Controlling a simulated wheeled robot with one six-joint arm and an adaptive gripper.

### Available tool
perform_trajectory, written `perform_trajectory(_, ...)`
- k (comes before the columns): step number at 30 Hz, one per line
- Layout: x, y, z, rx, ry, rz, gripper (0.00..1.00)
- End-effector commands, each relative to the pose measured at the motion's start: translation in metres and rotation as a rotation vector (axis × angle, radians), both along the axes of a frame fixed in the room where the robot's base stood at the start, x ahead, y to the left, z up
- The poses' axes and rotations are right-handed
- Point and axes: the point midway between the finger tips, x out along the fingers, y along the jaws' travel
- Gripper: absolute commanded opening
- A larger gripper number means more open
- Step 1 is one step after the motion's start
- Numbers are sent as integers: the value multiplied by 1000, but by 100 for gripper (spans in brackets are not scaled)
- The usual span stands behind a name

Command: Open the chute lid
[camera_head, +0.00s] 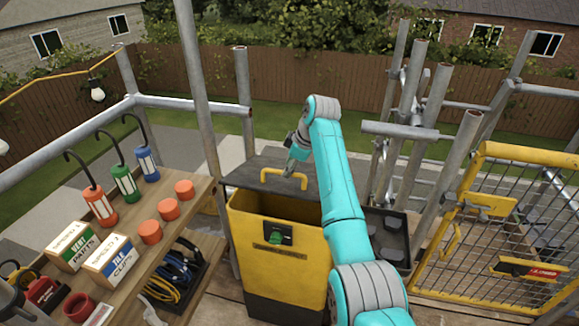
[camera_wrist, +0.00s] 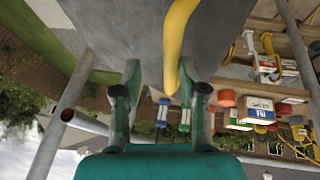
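The yellow chute (camera_head: 285,265) stands at the centre of the head view. Its dark grey lid (camera_head: 240,177) is at the back of the mouth, and the dark inside (camera_head: 280,208) shows in front of it. I cannot tell the lid's exact tilt. A yellow handle (camera_head: 296,176) is on the lid; it also shows large in the wrist view (camera_wrist: 177,45). My gripper (camera_head: 294,160) is at the handle, with fingers spread in the wrist view (camera_wrist: 160,95). The handle's end lies near the right finger; contact is unclear. A green latch (camera_head: 276,238) is on the chute's front.
A wooden shelf (camera_head: 170,240) with lanterns, orange cups and labelled boxes is at the left. A black tray (camera_head: 385,237) is right of the chute, partly behind my arm. Scaffold poles (camera_head: 203,95) and a yellow mesh gate (camera_head: 500,235) stand close by.

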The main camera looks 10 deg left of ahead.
Motion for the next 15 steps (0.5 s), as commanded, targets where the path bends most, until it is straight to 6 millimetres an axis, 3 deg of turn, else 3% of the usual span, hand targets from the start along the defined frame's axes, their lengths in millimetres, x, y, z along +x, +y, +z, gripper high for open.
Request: perform_trajectory(15,2,-6,16,1,-2,-1,41)
